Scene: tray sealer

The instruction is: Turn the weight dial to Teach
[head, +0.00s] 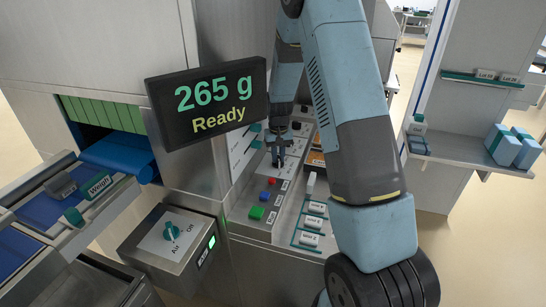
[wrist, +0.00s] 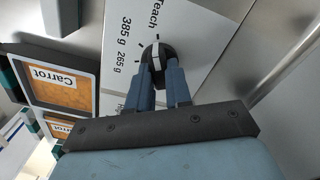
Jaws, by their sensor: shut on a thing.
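The weight dial (wrist: 154,53) is a black round knob with a white bar on a pale panel, with "Teach" (wrist: 157,16), "385 g" (wrist: 130,34) and "265 g" (wrist: 129,61) printed around it. A further label below is partly hidden by my fingers. My gripper (wrist: 160,66) is shut on the dial, its two blue-grey fingers on either side of the knob. In the head view my gripper (head: 277,160) reaches down to the panel and mostly hides the dial. The display (head: 208,102) reads "265 g Ready". I cannot tell exactly which label the bar points at.
Red (head: 264,197) and green (head: 256,213) buttons sit on the panel just in front of my gripper. A box with a teal Air knob (head: 171,231) stands at the lower left. Carrot cards (wrist: 62,87) lie beside the dial panel. A conveyor (head: 118,152) runs at the left.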

